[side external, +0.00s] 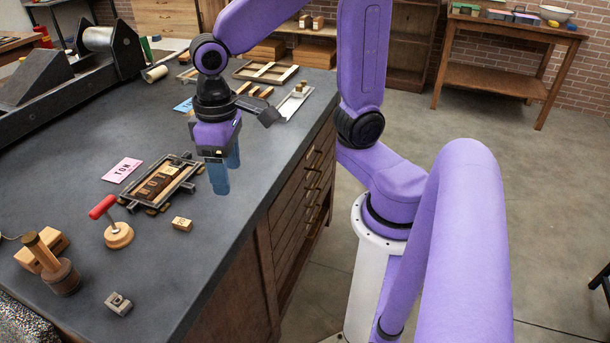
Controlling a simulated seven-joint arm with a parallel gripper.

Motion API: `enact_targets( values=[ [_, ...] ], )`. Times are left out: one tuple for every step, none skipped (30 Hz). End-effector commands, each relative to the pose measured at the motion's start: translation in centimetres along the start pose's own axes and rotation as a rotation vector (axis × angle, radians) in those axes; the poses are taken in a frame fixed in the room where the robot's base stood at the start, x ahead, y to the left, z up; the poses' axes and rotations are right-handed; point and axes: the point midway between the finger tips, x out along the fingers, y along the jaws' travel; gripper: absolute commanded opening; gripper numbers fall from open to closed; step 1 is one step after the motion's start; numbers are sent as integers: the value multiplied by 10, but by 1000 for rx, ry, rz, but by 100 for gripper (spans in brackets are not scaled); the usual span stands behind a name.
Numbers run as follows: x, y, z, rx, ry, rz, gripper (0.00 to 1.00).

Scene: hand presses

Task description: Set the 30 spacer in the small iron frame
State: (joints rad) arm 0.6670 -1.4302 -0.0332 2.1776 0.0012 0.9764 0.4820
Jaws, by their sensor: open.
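The small iron frame (178,187) lies on the dark bench top, left of my gripper, with several wooden type blocks (154,186) inside. A small pale wooden block (182,224) with a faint dark mark lies on the bench in front of the frame. It may be the 30 spacer, but the mark is too small to read. My gripper (226,177) points down with its blue fingers apart and nothing seen between them. It hangs close to the frame's right side, behind and to the right of the pale block.
A red-handled tool (118,235), a wooden mallet (55,270) and a small metal piece (118,303) stand at the front left. A pink card (122,170) lies beside the frame. A press (75,70) and trays are behind. Bench is clear around the pale block.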

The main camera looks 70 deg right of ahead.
Motion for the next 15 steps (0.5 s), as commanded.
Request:
enact_targets(
  values=[
    [0,-2,19,-99,3,-3,67],
    [1,-2,30,-159,3,-3,67],
    [2,-3,44,-241,3,-4,67],
    [3,-3,54,-302,3,-5,67],
    [4,-3,64,-360,4,-5,67],
    [6,-2,77,-436,4,-7,67],
    [7,-2,86,-489,6,-8,67],
    [8,0,94,-539,6,-8,67],
    [10,1,104,-600,6,-9,67],
    [11,2,111,-641,7,-9,67],
    [12,3,117,-676,6,-9,67],
    [13,4,123,-719,7,-10,67],
    [14,5,127,-747,6,-10,67],
    [15,6,130,-767,6,-10,67],
    [15,6,134,-790,7,-11,67]
  ],
)
